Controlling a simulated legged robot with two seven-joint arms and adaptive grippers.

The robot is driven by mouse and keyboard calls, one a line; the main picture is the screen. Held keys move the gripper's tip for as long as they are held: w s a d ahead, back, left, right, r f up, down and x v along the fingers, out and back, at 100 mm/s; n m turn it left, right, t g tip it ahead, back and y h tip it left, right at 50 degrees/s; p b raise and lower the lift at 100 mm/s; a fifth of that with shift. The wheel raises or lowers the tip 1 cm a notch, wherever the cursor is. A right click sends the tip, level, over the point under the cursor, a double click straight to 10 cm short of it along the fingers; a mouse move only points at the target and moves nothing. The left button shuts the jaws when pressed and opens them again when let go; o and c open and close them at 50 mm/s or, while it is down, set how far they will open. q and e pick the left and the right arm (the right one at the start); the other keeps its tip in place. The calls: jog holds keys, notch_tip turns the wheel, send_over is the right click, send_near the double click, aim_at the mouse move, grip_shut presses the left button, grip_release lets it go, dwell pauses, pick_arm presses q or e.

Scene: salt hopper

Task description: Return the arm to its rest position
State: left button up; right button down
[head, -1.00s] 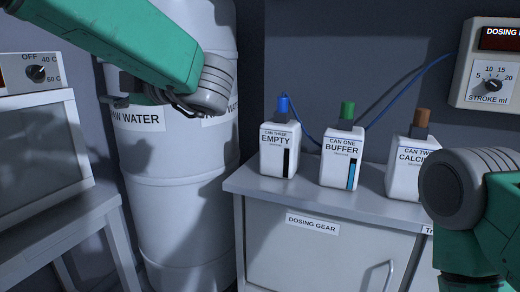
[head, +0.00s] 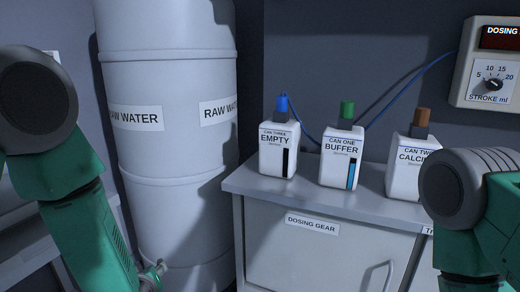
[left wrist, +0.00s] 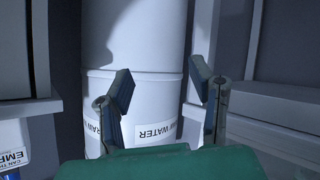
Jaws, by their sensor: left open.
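My left arm (head: 75,210) stands at the left of the head view, bent down beside the white barrel. My left gripper (left wrist: 163,92) shows in the left wrist view with its two fingers apart and nothing between them. The raw water barrel (left wrist: 137,35) lies beyond the fingers; I see no contact.
The raw water barrel (head: 170,90) stands left of a grey cabinet (head: 325,255). On it stand the EMPTY can (head: 278,160), the BUFFER can (head: 340,170) and the CALCIUM can (head: 402,180). A dosing unit (head: 490,85) hangs at the upper right.

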pick_arm(q)
jog(key=s+f+m+g+h, duration=0.3)
jog(key=s+f+m+g, duration=0.2)
jog(key=s+f, duration=1)
jog(key=s+f+m+g, duration=0.1)
jog(key=s+g, duration=0.2)
jog(key=s, duration=0.6)
jog(key=s+a+f+m+g+h, duration=0.1)
jog(key=s+m+g, duration=0.1)
jog(key=s, duration=0.7)
jog(key=shift+s+a+g, duration=0.15)
jog(key=shift+s+g, duration=0.25)
jog(key=shift+r, duration=0.1)
jog(key=c, duration=0.3)
jog(key=shift+c, duration=0.3)
